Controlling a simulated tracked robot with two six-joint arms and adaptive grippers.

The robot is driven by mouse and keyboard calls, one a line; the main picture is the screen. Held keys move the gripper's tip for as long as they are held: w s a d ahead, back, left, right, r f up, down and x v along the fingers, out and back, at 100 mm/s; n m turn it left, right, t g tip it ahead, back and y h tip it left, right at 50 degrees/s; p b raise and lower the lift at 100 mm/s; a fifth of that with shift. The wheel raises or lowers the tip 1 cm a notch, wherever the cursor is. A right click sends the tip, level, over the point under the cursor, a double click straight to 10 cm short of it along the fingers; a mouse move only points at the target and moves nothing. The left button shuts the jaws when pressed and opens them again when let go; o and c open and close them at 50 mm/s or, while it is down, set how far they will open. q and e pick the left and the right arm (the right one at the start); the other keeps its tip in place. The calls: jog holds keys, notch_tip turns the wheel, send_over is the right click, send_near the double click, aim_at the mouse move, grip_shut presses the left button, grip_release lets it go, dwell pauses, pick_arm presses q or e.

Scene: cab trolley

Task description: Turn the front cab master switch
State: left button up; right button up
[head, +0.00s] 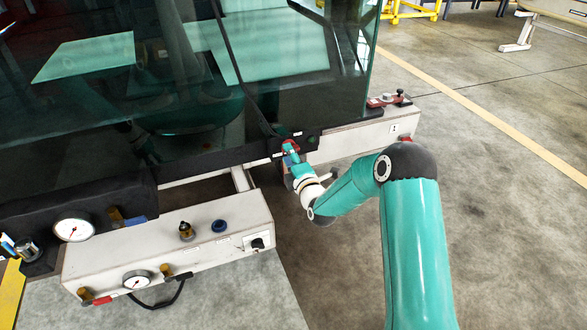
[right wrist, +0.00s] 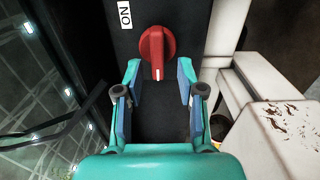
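The master switch is a red rotary knob (right wrist: 157,50) on a black panel in the right wrist view. A white mark on the knob points down the picture, towards my gripper. A white "ON" label (right wrist: 125,14) sits to its upper left, turned sideways. My right gripper (right wrist: 160,76) is open, its two fingers apart on either side of the knob's lower end, with a gap visible on each side. In the head view my right gripper (head: 290,158) is at the black panel under the cab window, partly covering the switch. My left gripper is not in view.
A white box (head: 165,250) with gauges and valves is at lower left. A white beam (head: 350,140) with red and black fittings runs right of the gripper. The cab's dark glass (head: 200,80) rises behind.

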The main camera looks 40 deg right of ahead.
jog(key=v, duration=1.1)
jog(key=shift+a, duration=0.2)
jog(key=shift+s, duration=0.15)
